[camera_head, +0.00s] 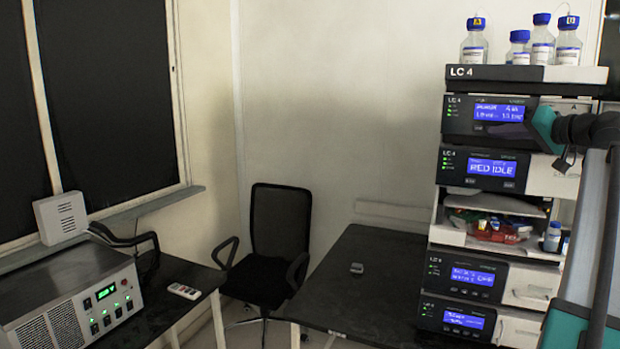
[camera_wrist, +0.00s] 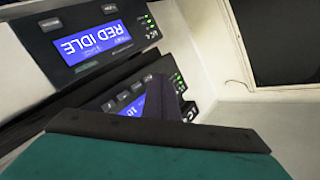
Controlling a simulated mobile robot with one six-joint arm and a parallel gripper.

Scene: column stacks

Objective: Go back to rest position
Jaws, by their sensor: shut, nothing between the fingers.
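My gripper (camera_head: 565,160) is in front of the right side of the column stack (camera_head: 487,210), close to the module whose blue screen reads RED IDLE (camera_head: 492,168). My dark arm comes in from the right edge. In the wrist view my gripper's dark fingers (camera_wrist: 162,97) are together, with nothing between them. That view is turned over, and the RED IDLE screen (camera_wrist: 88,40) shows upside down beyond the fingers. Part of the stack's right side is hidden behind my arm.
Several blue-capped bottles (camera_head: 541,40) stand on the stack. An open shelf (camera_head: 455,238) holds small items. A black table (camera_head: 350,270) carries a small dark object (camera_head: 357,268). A black chair (camera_head: 279,235) stands left of it. A grey instrument (camera_head: 70,305) is at lower left.

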